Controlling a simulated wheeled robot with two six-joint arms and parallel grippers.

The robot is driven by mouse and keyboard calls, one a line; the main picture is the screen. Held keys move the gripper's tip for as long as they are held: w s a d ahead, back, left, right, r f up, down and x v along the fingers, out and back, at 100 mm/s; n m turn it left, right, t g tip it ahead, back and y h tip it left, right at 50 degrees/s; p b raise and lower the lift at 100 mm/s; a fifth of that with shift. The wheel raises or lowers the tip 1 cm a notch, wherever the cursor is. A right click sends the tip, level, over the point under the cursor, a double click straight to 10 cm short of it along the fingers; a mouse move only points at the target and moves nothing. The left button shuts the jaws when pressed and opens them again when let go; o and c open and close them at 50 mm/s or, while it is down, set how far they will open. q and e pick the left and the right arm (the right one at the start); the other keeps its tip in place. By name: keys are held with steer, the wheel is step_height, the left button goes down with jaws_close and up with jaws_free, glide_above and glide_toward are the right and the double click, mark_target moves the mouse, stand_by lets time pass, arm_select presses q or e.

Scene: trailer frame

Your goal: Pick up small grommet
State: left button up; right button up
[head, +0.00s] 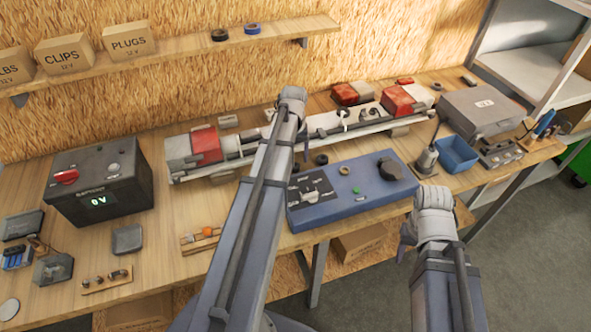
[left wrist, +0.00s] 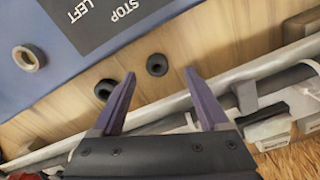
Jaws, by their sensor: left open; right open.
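Two black grommets lie on the wooden bench between a blue control box and a long grey bar. In the left wrist view one grommet (left wrist: 157,65) is between the fingertip lines of my open left gripper (left wrist: 159,76). The other grommet (left wrist: 105,89) is just left of the left finger. A larger-looking ring (left wrist: 28,58) lies on the blue box. In the head view a black grommet (head: 321,159) shows beside my left gripper (head: 304,148), which is partly hidden by its arm. My right gripper (head: 405,240) is open, empty, and in front of the bench edge.
The blue control box (head: 355,203) stands close in front of the grommets. The long bar with red-white lamps (head: 206,146) runs behind them. A blue bin (head: 458,153) and grey case (head: 482,112) stand right. A battery box (head: 99,190) stands left.

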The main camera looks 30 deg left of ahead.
mark_target(295, 167)
arm_select(q)
steer(key=shift+w+d+f+b, duration=0.15)
steer(key=shift+f+b, duration=2.45)
steer(key=shift+f, duration=0.05)
steer(key=shift+r, duration=0.1)
steer(key=shift+c, duration=0.3)
steer(key=c, duration=1)
